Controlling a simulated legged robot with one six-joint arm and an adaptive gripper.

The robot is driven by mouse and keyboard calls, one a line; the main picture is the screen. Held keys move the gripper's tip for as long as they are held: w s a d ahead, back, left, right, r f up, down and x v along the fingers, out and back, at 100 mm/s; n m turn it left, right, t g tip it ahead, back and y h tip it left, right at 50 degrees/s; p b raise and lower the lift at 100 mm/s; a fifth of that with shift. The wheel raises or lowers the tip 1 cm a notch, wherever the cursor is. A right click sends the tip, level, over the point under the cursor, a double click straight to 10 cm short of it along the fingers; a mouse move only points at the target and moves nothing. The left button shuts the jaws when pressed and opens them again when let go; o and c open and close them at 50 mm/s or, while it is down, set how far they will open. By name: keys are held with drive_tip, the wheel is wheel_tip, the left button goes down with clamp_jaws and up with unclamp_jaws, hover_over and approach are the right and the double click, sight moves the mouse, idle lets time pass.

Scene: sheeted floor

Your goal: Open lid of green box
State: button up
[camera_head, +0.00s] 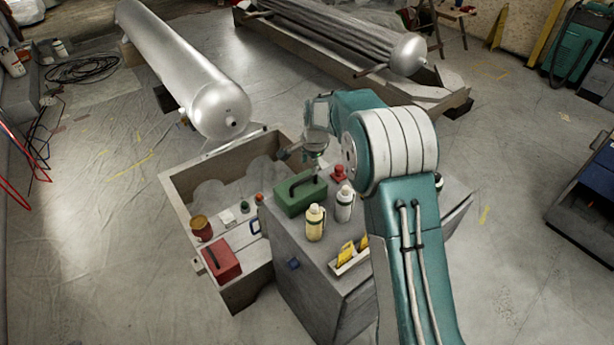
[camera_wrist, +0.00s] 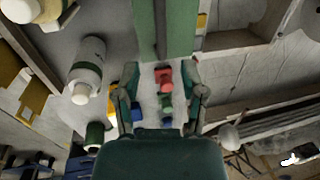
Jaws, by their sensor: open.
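The green box (camera_head: 297,197) sits on top of a grey cabinet (camera_head: 300,240), with a dark handle (camera_head: 303,184) on its lid. The lid looks shut. My gripper (camera_head: 303,152) is above and just behind the box in the head view, apart from it as far as I can tell. In the wrist view my gripper (camera_wrist: 161,80) has its two fingers spread with nothing held between them. The green box (camera_wrist: 180,25) shows at the top of that view, beyond the fingertips. The box's latch or catch cannot be made out.
Two bottles (camera_head: 315,222) (camera_head: 344,204) and a holder with yellow items (camera_head: 345,257) stand close by the box. An open crate (camera_head: 180,200) with a red box (camera_head: 221,259) adjoins the cabinet's left.

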sight(305, 179)
drive_tip(key=f, duration=0.1)
drive_tip(key=a+f, duration=0.1)
drive_tip(key=f, duration=0.1)
drive_tip(key=w+f, duration=0.1)
drive_tip(key=f, duration=0.1)
drive_tip(key=shift+a+f, duration=0.2)
drive_tip(key=shift+d+f, duration=0.1)
drive_tip(key=shift+f, duration=0.25)
drive_tip(key=shift+d, duration=0.1)
clamp_jaws()
